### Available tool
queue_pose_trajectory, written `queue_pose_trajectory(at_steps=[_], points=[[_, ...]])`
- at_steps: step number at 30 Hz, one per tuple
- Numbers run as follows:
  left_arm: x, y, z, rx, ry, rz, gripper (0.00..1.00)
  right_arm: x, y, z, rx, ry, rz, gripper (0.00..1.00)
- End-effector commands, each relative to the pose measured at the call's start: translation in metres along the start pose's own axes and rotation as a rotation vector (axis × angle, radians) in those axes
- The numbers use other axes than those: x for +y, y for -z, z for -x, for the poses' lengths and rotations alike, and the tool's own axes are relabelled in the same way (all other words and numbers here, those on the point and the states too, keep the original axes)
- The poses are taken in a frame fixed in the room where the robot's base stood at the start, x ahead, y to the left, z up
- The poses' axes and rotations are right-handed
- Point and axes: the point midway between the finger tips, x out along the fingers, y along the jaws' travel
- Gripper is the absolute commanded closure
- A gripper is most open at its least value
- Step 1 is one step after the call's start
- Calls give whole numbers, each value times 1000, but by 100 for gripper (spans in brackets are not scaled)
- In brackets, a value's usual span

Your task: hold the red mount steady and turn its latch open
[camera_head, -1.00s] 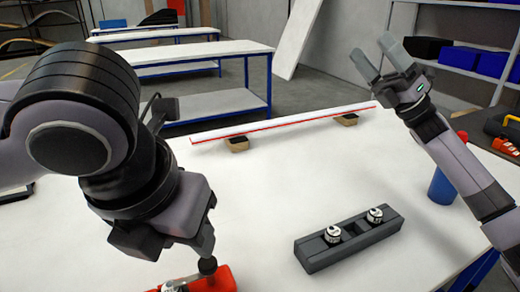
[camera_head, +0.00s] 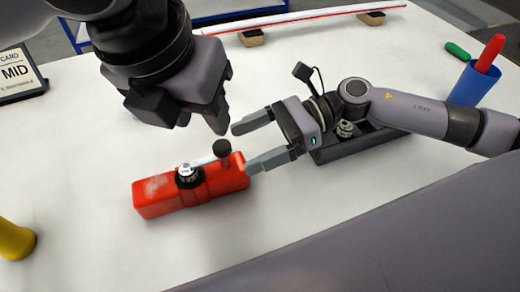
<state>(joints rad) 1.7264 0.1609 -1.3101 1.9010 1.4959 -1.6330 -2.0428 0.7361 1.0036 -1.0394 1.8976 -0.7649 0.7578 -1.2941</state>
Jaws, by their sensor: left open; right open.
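The red mount (camera_head: 155,197) is a worn red block lying on the white table. Its latch (camera_head: 205,161) is a pale lever on a round black-and-white pivot, with a black ball knob over the mount's right end. My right gripper (camera_head: 243,148) is open, pointing left, its two grey fingers apart at the mount's right end. The lower fingertip is close to the mount; I cannot tell whether it touches. My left gripper (camera_head: 200,122) is open above and behind the mount, pointing down, apart from the latch. Its fingers are partly hidden by its own body.
A dark grey block with round fittings (camera_head: 345,140) stands behind my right wrist, partly hidden. A blue cup (camera_head: 468,88) with a red stick stands at the right, with a green piece nearby. A yellow object (camera_head: 15,240) is at the left edge.

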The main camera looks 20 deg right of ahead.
Motion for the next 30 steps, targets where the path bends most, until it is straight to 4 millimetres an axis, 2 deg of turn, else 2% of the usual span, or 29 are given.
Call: queue_pose_trajectory(at_steps=[3,9,21,30], points=[[0,0,0,0,0,0,57,4,16,0,84,-18,62,11],[0,0,0,0,0,0,57,7,28,-3,140,-30,105,11],[0,0,0,0,0,0,57,8,36,-56,140,-31,105,11],[0,0,0,0,0,0,57,8,39,-69,141,-29,104,11]])
